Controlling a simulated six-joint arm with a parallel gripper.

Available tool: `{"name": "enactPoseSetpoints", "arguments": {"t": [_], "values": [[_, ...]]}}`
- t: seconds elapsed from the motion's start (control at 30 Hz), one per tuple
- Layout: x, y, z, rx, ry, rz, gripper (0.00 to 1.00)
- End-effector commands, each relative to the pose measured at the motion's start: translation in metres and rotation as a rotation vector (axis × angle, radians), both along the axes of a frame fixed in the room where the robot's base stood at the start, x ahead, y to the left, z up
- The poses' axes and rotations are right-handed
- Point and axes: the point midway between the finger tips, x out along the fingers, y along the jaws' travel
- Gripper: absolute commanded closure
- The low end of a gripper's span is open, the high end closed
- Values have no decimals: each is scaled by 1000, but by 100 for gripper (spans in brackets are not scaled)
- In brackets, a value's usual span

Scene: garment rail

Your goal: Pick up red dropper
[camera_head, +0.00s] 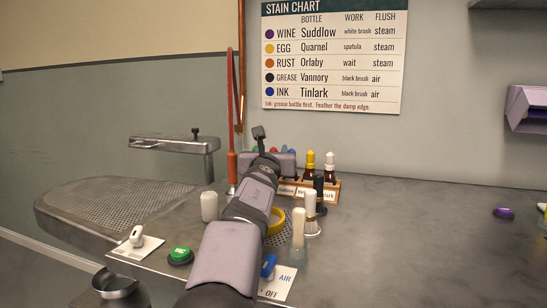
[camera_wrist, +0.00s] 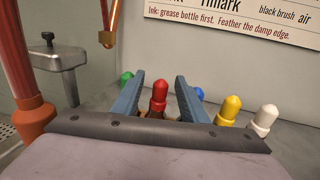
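The red dropper (camera_wrist: 159,92) stands upright in the wrist view, its red bulb between the two blue-grey fingers of my gripper (camera_wrist: 159,80). The fingers are apart, with a gap showing on each side of the bulb, so my gripper is open. The lower part of the dropper and its bottle are mostly hidden behind the gripper body. In the head view my arm and gripper (camera_head: 274,153) cover most of that spot, and only small bits of coloured tops show behind it.
Green (camera_wrist: 126,78), blue (camera_wrist: 199,93), yellow (camera_wrist: 228,109) and white (camera_wrist: 264,119) droppers stand close by. The labelled bottle rack (camera_head: 327,194) shows right of my arm. A red post (camera_head: 231,170) rises to the left. The right counter is largely clear.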

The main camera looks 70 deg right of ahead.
Motion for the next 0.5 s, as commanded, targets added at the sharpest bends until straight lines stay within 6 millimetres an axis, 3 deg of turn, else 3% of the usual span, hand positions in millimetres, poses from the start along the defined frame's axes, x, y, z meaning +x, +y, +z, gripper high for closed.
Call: {"name": "enactPoseSetpoints", "arguments": {"t": [0.3,0.5], "values": [[6,-34,4,2,0,0,61],[9,-45,3,0,0,0,61]]}}
